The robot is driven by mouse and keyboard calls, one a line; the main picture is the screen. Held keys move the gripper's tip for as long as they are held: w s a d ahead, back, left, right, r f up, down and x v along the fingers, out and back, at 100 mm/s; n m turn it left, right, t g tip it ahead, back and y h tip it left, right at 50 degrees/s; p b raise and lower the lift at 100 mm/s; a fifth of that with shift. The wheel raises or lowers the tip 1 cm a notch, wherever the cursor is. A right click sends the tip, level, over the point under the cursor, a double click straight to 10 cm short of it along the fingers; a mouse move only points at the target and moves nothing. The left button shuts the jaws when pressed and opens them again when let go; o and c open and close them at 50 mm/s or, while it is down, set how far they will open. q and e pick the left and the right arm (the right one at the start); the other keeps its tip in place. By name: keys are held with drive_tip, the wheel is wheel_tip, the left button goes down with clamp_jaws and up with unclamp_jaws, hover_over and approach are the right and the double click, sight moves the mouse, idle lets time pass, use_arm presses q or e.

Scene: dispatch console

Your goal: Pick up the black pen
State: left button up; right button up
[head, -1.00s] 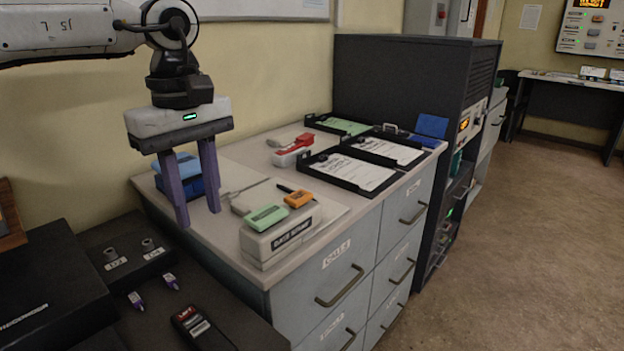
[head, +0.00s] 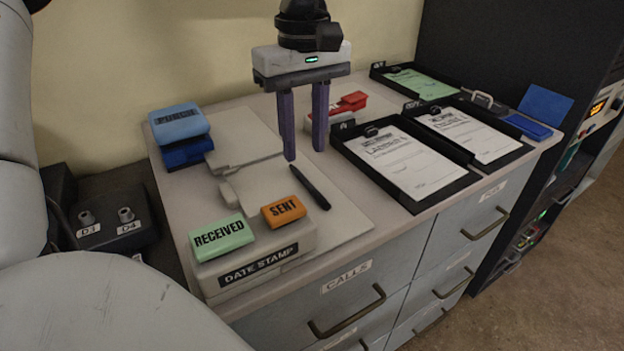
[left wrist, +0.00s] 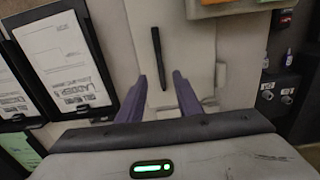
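The black pen (head: 310,187) lies flat on a pale sheet or folder on the cabinet top, to the right of the orange SENT stamp (head: 284,211). It also shows in the left wrist view (left wrist: 158,57), running lengthwise just beyond the fingertips. My left gripper (head: 305,153) points down with two purple fingers apart, empty. It hangs above the cabinet top, behind the pen in the head view. In the left wrist view my fingertips (left wrist: 160,80) stand either side of the pen's near end, apart from it. My right gripper is not in view.
A green RECEIVED stamp (head: 221,238) sits with the orange one on the DATE STAMP box (head: 262,263). Blue PUNCH block (head: 179,122) stands at left. Black trays with papers (head: 410,165) are at right. A red-and-white stapler-like item (head: 345,104) lies behind the gripper.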

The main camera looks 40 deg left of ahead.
sight(304, 178)
use_arm(q)
wheel_tip(304, 178, down, 6)
drive_tip(key=shift+r, duration=0.1)
clamp_jaws()
